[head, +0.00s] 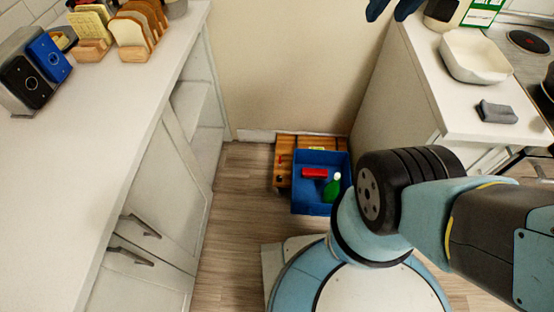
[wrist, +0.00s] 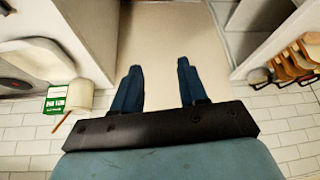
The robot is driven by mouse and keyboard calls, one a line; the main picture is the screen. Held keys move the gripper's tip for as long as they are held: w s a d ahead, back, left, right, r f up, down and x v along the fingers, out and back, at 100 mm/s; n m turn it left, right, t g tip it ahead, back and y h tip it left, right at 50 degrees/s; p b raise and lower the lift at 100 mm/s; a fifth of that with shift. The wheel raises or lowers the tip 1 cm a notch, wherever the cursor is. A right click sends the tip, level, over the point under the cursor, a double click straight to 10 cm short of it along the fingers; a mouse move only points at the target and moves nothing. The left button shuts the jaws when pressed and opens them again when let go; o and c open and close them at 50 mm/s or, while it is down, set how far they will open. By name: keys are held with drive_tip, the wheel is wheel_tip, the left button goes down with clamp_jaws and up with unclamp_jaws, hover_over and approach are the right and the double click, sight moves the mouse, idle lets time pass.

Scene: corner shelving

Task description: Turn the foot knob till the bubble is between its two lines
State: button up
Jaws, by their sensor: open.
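My gripper (head: 388,12) shows at the top edge of the head view, only its two dark blue fingertips in frame, near the right counter's back end. In the wrist view my gripper (wrist: 159,68) has its two fingers well apart, with nothing between them but pale floor or wall beyond. It is open and empty. I cannot make out a foot knob, a bubble or its two lines in either view.
A blue bin (head: 318,208) with a red block (head: 315,173) and a green bottle (head: 332,188) stands on the floor before a wooden crate (head: 284,170). Counters flank the aisle: left (head: 110,120), right (head: 440,95). A white basin (head: 475,57) and grey cloth (head: 497,112) lie right.

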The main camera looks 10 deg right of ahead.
drive_tip(key=o, duration=0.3)
drive_tip(key=shift+w, duration=0.15)
drive_tip(key=shift+o, duration=0.2)
drive_tip(key=w+a+f+g, duration=0.1)
drive_tip(key=w+a+f, duration=0.1)
drive_tip(key=w, duration=0.9)
drive_tip(key=shift+w+f+m, duration=0.2)
drive_tip(key=shift+w+m, duration=0.2)
drive_tip(key=w+a+f+m+g, duration=0.1)
drive_tip(key=w+a+f, duration=0.2)
drive_tip(key=w+f, duration=0.65)
drive_tip(key=w+a+f+m+g, duration=0.1)
drive_tip(key=w+a+f, duration=0.1)
drive_tip(key=w+f, duration=0.7)
drive_tip(key=w+a+f, duration=0.3)
drive_tip(key=w+f, duration=0.3)
drive_tip(key=f, duration=0.5)
drive_tip(key=m+g, duration=0.3)
hover_over(279, 178)
wheel_tip(279, 178, down, 54)
wheel_tip(279, 178, down, 13)
drive_tip(key=shift+w+d+r, duration=0.1)
drive_tip(key=shift+w+d, duration=0.05)
